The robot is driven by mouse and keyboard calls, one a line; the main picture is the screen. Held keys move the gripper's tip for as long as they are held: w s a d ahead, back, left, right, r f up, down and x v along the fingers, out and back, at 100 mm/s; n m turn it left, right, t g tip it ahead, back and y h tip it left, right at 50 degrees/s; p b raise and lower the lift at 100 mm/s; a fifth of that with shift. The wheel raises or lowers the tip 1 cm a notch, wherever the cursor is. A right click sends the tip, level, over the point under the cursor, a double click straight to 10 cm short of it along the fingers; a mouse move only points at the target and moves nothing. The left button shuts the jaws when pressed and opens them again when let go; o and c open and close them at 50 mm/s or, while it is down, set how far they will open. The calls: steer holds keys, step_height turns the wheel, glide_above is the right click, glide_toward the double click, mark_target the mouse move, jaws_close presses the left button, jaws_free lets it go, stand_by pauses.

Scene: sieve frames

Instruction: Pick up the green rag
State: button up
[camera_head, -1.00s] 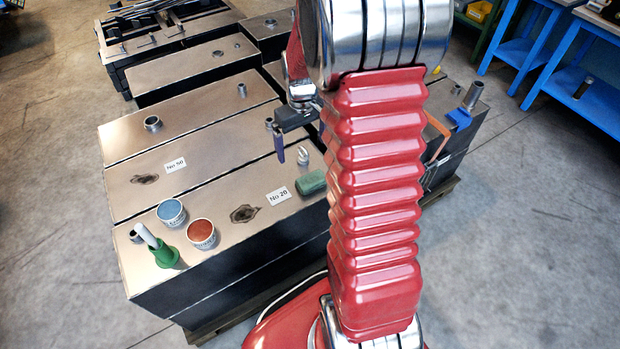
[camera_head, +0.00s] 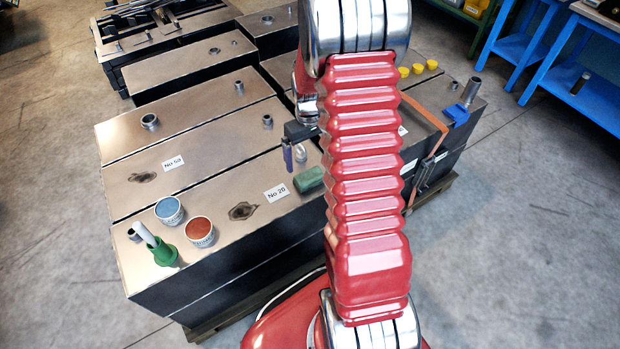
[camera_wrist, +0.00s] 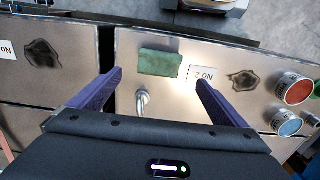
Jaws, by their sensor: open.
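The green rag (camera_head: 309,179) is a folded block lying flat on the metal top, near its front edge and right of the "No 20" label. In the wrist view the green rag (camera_wrist: 159,63) lies ahead of the fingertips, between their lines. My gripper (camera_wrist: 157,82) is open and empty, its two purple fingers spread wide apart. In the head view my gripper (camera_head: 290,165) hangs over the top, just behind and left of the rag, and is partly hidden by my arm.
A small metal hook (camera_wrist: 142,101) stands between the fingers, close to the rag. The "No 20" label (camera_head: 277,193), a red can (camera_head: 200,231), a blue can (camera_head: 169,210) and a green holder (camera_head: 165,254) are to the left. Yellow caps (camera_head: 417,69) sit at the back right.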

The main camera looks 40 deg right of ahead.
mark_target(309, 174)
steer(key=shift+f, duration=2.7)
steer(key=shift+f, duration=0.15)
steer(key=shift+d+f, duration=0.1)
steer(key=shift+f, duration=2.4)
steer(key=c, duration=1.1)
steer(key=shift+r, duration=0.1)
step_height(309, 174, up, 10)
steer(key=shift+f, duration=0.1)
